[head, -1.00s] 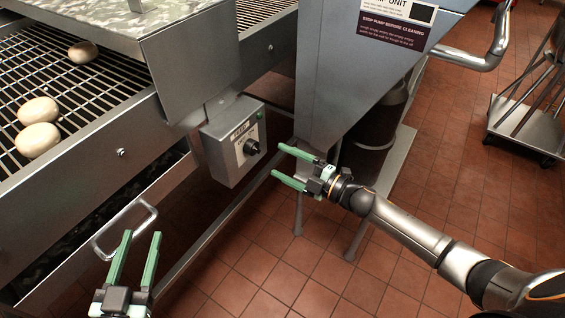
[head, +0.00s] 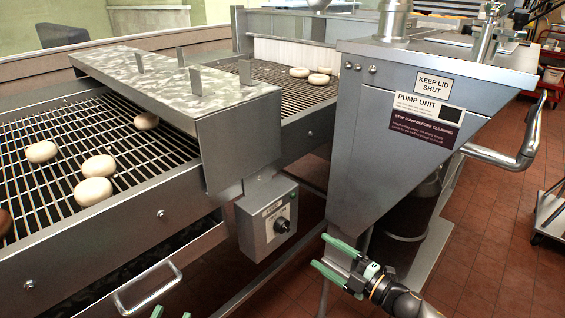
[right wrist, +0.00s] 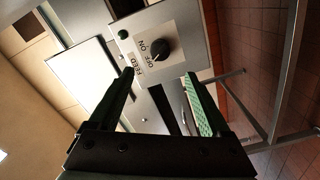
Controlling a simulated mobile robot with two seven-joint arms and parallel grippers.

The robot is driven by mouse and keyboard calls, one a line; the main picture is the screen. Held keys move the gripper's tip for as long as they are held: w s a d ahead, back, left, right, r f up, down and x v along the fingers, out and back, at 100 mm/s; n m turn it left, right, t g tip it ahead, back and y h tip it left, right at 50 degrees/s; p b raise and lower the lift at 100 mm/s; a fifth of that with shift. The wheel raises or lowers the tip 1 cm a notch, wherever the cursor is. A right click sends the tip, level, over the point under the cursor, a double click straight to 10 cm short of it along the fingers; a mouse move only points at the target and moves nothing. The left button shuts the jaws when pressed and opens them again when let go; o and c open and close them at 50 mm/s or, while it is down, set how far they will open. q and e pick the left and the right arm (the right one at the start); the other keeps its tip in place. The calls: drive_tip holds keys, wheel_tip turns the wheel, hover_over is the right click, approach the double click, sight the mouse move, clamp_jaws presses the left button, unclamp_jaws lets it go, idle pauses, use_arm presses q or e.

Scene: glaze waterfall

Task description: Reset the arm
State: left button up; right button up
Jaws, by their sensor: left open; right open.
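My right gripper (head: 327,254) is open and empty at the lower middle of the head view, to the right of the grey control box and apart from it. In the right wrist view its green fingers (right wrist: 158,88) are spread, with the control box (right wrist: 165,35) beyond them. The box (head: 266,222) carries a black knob (head: 281,225) and a green button; the knob also shows in the right wrist view (right wrist: 160,49), beside the marks OFF and ON and the word FEED. Only the green fingertips of my left gripper (head: 171,313) show at the bottom edge of the head view.
A wire conveyor (head: 120,150) with several pale round buns runs under a metal cover (head: 175,82). The pump unit (head: 400,130) stands close behind my right gripper. A drip tray handle (head: 148,290) sticks out at lower left.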

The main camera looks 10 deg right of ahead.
drive_tip(key=s+a+r+m+t+h, duration=0.1)
drive_tip(key=s+a+r+m+t, duration=0.1)
drive_tip(key=s+a+m, duration=0.5)
use_arm(q)
drive_tip(key=s+a+f+n+g+y+p, duration=0.2)
drive_tip(key=s+g+p, duration=0.5)
drive_tip(key=p, duration=1.5)
drive_tip(key=shift+s+a+n+g+y, duration=0.15)
drive_tip(key=shift+s+n+g+y, duration=0.2)
drive_tip(key=shift+s, duration=0.85)
use_arm(e)
drive_tip(key=s+d+r+m+g+h, duration=0.1)
drive_tip(key=s+d+m+g+h, duration=0.1)
drive_tip(key=s, duration=0.7)
drive_tip(key=s+d+r+m+g+h, duration=0.2)
drive_tip(key=s+m+g+h, duration=0.3)
drive_tip(key=s+m, duration=0.4)
drive_tip(key=shift+s+d+m+h, duration=0.3)
drive_tip(key=shift+s+d+h, duration=0.1)
drive_tip(key=shift+d, duration=0.3)
use_arm(q)
drive_tip(key=shift+r, duration=0.1)
use_arm(e)
drive_tip(key=shift+r, duration=0.15)
